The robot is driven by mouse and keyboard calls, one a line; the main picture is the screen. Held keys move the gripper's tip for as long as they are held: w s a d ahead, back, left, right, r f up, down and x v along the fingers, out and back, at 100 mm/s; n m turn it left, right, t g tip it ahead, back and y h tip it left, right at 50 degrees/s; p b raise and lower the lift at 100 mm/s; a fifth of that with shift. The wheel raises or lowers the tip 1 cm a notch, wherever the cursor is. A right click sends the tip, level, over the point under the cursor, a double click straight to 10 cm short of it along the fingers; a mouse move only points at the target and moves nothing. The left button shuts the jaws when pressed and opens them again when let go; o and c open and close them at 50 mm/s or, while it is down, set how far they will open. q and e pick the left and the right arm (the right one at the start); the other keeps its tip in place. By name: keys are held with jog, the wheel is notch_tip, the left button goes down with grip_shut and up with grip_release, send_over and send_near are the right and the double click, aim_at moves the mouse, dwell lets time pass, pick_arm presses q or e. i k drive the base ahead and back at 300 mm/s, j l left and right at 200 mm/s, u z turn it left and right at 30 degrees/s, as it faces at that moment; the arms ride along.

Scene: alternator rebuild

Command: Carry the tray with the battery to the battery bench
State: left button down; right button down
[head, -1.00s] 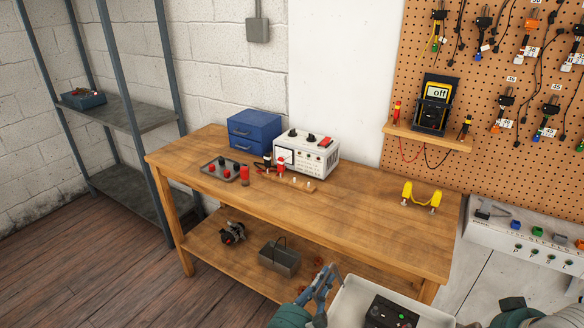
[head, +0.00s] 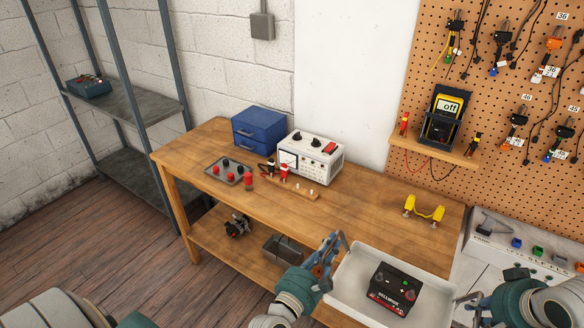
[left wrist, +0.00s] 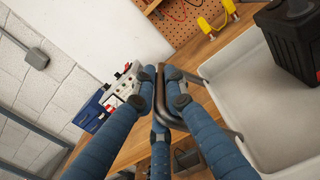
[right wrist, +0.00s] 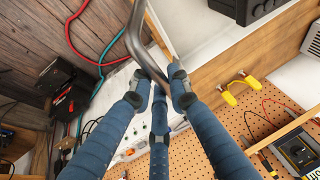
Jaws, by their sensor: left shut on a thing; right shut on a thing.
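The white tray (head: 347,287) is in front of the right end of the wooden bench (head: 345,215), overlapping its front edge in the head view. I cannot tell whether it touches the bench. A black battery (head: 395,289) with a red-marked label sits upright in it. My left gripper (head: 336,249) is shut on the tray's left metal handle (left wrist: 190,78). My right gripper (head: 466,306) is shut on the right handle (right wrist: 143,48). The battery also shows partly in the left wrist view (left wrist: 290,38) and right wrist view (right wrist: 245,8).
On the bench stand a blue drawer box (head: 260,131), a white meter unit (head: 311,158), a dark tray (head: 228,171) and a yellow part (head: 424,210). The bench's right front is clear. A pegboard (head: 420,65) hangs behind; a white console (head: 520,252) is at right.

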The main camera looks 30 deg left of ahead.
aim_at(378, 232)
jog(key=i+j, duration=0.25)
jog(key=i, duration=0.15)
jog(key=i+j, duration=0.25)
jog(key=i, duration=0.15)
